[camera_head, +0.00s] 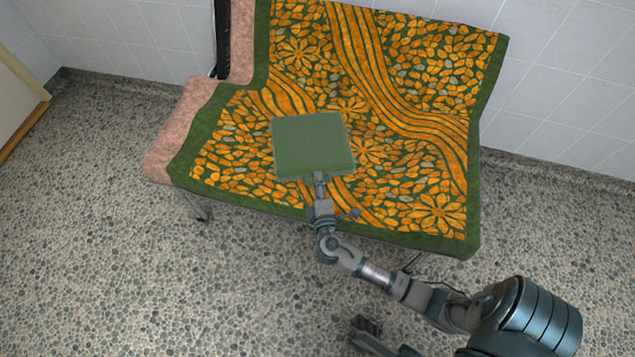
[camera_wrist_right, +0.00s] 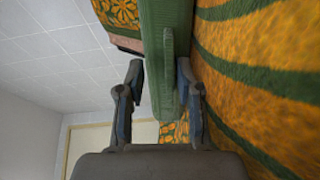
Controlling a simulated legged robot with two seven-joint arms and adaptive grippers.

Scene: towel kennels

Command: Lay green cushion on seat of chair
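The green cushion (camera_head: 313,146) is a flat square pad over the middle of the chair's seat, which is covered by a green and orange patterned towel (camera_head: 225,165). It looks flat, close against the towel. My right gripper (camera_head: 320,182) is at the cushion's near edge. In the right wrist view its fingers (camera_wrist_right: 160,75) stand apart on either side of the green cushion edge (camera_wrist_right: 158,40), with a gap showing at the left finger. A dark gripper at the bottom edge of the head view (camera_head: 366,328) seems to be my left one; its fingers are unclear.
The chair's pink upholstery (camera_head: 178,130) shows at the left, beyond the towel. White tiled walls (camera_head: 570,90) stand behind. A wooden-edged panel (camera_head: 18,105) is at the far left. The pebbled floor (camera_head: 110,270) in front is clear.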

